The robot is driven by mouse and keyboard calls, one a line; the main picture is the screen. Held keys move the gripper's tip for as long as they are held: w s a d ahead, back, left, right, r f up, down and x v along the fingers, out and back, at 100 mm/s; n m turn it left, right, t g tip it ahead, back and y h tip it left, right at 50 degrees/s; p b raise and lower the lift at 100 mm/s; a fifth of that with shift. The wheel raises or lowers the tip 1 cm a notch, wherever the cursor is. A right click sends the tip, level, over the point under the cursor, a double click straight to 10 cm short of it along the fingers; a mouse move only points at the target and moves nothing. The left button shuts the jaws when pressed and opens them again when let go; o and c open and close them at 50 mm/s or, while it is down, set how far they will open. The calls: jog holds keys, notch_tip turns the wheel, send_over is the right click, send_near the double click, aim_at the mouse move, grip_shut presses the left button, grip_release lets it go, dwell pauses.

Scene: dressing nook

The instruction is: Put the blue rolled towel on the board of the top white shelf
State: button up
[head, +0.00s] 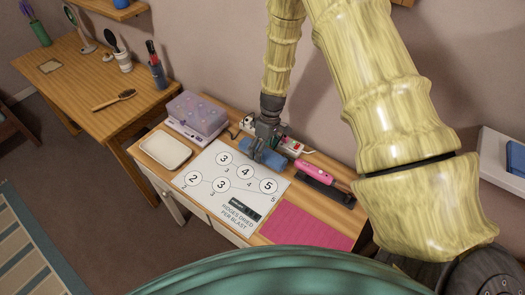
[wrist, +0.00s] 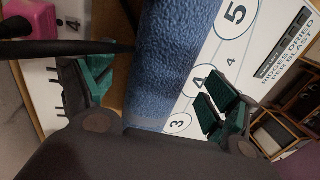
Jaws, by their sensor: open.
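The blue rolled towel (head: 281,161) lies on the wooden dresser top, at the back edge of a white numbered sheet, partly hidden by my gripper (head: 264,147). In the wrist view the towel (wrist: 168,60) is a fuzzy blue roll running between the two spread fingers of my gripper (wrist: 158,92), with green pads on either side. The jaws are open and gaps show beside the towel. A white shelf board (head: 493,170) is on the wall at the right edge, partly hidden by my arm. A dark blue item (head: 516,158) sits on it.
The white numbered sheet (head: 215,205) and a pink mat (head: 300,228) lie in front. A pink tool (head: 315,171) on a dark tray is right of the towel. A purple box (head: 197,113) and white tray (head: 165,150) are left. A wooden desk (head: 80,85) stands further left.

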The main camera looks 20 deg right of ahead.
jog(key=shift+f, duration=0.35)
jog(key=c, duration=1.2)
jog(key=shift+r, duration=0.15)
